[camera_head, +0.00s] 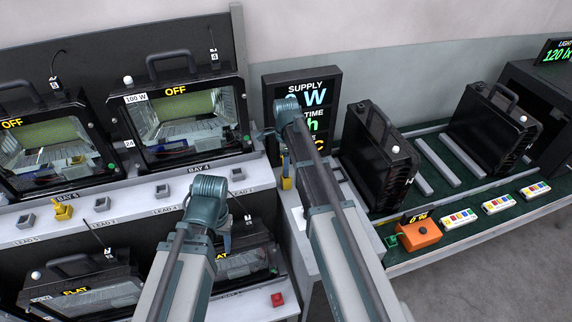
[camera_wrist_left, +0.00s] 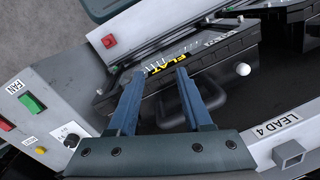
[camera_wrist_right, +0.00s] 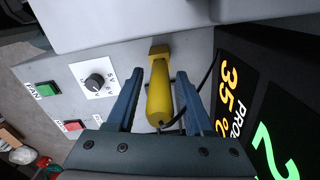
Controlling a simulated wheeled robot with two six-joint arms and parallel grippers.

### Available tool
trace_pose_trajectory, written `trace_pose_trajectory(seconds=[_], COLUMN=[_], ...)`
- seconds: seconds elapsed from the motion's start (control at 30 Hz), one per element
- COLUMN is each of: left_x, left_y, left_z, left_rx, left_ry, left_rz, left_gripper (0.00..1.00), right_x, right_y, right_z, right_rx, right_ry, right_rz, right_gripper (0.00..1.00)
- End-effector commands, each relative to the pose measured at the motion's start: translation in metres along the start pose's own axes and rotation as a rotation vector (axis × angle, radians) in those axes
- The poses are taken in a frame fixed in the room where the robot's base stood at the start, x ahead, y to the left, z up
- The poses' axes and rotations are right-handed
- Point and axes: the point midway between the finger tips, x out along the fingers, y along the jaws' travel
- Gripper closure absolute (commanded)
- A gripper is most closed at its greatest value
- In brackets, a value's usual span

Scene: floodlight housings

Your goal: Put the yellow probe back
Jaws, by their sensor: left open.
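The yellow probe (camera_wrist_right: 159,98) stands out between the fingers of my right gripper (camera_wrist_right: 160,74) in the right wrist view, beside the grey control panel. Gaps show on both sides, so the right gripper is open around the probe. In the head view the probe (camera_head: 287,183) shows as a small yellow piece below my right gripper. My left gripper (camera_wrist_left: 160,73) is open and empty above a lower housing marked FLAT (camera_wrist_left: 190,58).
The supply display (camera_head: 305,95) stands behind the right gripper. Floodlight housings (camera_head: 190,118) stand on the left rack. Two black housings (camera_head: 380,160) stand on the right bench, with an orange box (camera_head: 419,235) in front.

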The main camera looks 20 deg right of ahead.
Motion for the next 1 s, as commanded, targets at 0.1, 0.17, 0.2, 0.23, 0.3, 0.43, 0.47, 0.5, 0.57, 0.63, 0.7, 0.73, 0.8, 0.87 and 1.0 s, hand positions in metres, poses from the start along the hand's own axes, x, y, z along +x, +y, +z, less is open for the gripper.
trace_pose_trajectory(seconds=[0.1,0.17,0.2,0.23,0.3,0.43,0.47,0.5,0.57,0.63,0.7,0.73,0.8,0.87,1.0], left_x=[0.0,0.0,0.0,0.0,0.0,-0.004,-0.005,-0.008,-0.012,-0.019,-0.028,-0.032,-0.042,-0.051,-0.073], left_y=[0.0,0.0,0.0,0.0,0.0,0.0,-0.001,-0.001,-0.001,-0.002,-0.003,-0.003,-0.004,-0.005,-0.007], left_z=[0.0,0.0,0.0,0.0,0.0,0.0,0.0,0.001,0.001,0.001,0.002,0.002,0.003,0.003,0.004], left_rx=[0.0,0.0,0.0,0.0,0.0,0.0,0.0,0.0,0.0,0.001,0.001,0.001,0.001,0.002,0.002], left_ry=[0.0,0.0,0.0,0.0,0.0,0.0,0.0,0.0,0.0,0.0,0.0,0.0,0.0,0.0,0.0], left_rz=[0.0,0.0,0.0,0.0,0.0,0.0,0.0,0.0,0.0,0.0,0.0,0.0,0.0,0.0,0.0], left_gripper=[0.5,0.5,0.5,0.5,0.5,0.5,0.5,0.5,0.5,0.5,0.5,0.5,0.5,0.5,0.5], right_x=[0.0,0.0,0.0,0.0,0.0,-0.004,-0.005,-0.008,-0.012,-0.019,-0.028,-0.032,-0.042,-0.051,-0.074], right_y=[0.0,0.0,0.0,0.0,0.0,0.0,0.0,0.0,0.0,0.0,0.0,0.0,0.0,0.0,0.0], right_z=[0.0,0.0,0.0,0.0,0.0,0.0,0.0,0.0,0.0,0.0,0.0,0.0,0.0,0.0,0.0], right_rx=[0.0,0.0,0.0,0.0,0.0,0.0,0.0,0.0,0.0,0.0,0.0,0.0,0.0,0.0,0.0], right_ry=[0.0,0.0,0.0,0.0,0.0,0.0,0.0,0.0,0.0,0.0,0.0,0.0,0.0,0.0,0.0], right_rz=[0.0,0.0,0.0,0.0,0.0,0.0,0.0,0.0,0.0,0.0,0.0,0.0,0.0,0.0,0.0], right_gripper=[0.42,0.42,0.42,0.42,0.42,0.42,0.42,0.42,0.42,0.42,0.42,0.42,0.42,0.42,0.42])
